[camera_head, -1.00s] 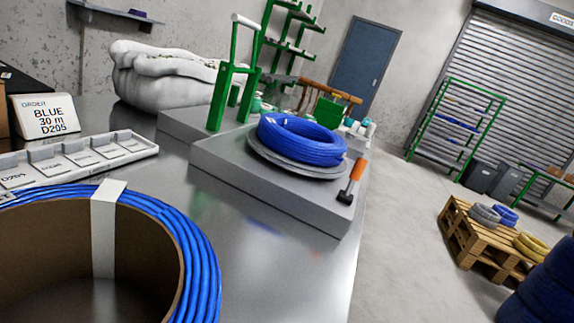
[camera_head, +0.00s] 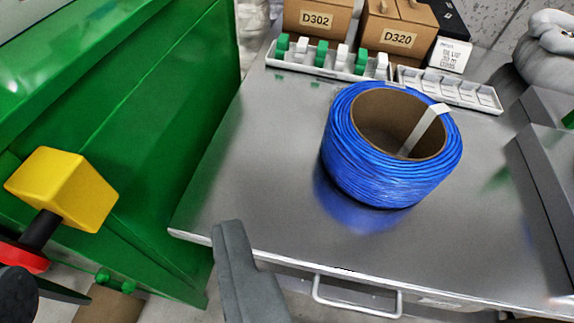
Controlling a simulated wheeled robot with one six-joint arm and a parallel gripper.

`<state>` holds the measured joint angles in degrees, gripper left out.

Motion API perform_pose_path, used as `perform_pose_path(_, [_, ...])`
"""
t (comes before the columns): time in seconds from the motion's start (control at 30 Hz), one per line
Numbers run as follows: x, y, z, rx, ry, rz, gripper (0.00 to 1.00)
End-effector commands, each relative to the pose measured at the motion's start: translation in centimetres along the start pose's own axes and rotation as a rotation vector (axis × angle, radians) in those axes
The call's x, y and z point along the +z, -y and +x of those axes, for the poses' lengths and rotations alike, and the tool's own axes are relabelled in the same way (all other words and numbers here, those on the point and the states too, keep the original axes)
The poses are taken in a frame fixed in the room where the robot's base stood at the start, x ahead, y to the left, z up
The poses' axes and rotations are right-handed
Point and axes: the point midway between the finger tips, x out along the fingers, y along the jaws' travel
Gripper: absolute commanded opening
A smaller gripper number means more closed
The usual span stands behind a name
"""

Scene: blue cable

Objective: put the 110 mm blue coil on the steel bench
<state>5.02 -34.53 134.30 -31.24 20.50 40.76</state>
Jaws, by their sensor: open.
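A blue coil (camera_head: 385,165) wound on a brown cardboard core, with a white tape strap, rests on the steel bench (camera_head: 265,165). Its open core faces up. I cannot read its size, so I cannot tell whether it is the 110 mm coil. One grey finger of my gripper (camera_head: 235,265) shows at the bottom, by the bench's front edge, apart from the coil. The other finger is not clearly seen. Nothing shows held by the visible finger.
A green machine (camera_head: 110,110) with a yellow block (camera_head: 62,188) stands left of the bench. Boxes marked D302 (camera_head: 318,20) and D320 (camera_head: 398,30), and white trays (camera_head: 450,90), line the back. Grey equipment (camera_head: 548,160) bounds the right. Bench left of the coil is clear.

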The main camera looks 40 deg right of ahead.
Motion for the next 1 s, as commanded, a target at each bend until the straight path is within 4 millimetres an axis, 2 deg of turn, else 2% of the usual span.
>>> perform_pose_path(0.03, [-0.4, 0.8, -1.9, -0.047, -0.037, -0.017, 0.53])
perform_pose_path(0.3, [-2.2, 3.7, -10.9, -0.238, -0.254, -0.12, 0.53])
perform_pose_path(0.47, [-2.9, 4.2, -14.7, -0.29, -0.358, -0.157, 0.53])
perform_pose_path(0.63, [-3.1, 4.2, -16.2, -0.306, -0.404, -0.172, 0.53])
perform_pose_path(1.0, [-3.1, 4.3, -16.2, -0.306, -0.406, -0.174, 0.53])
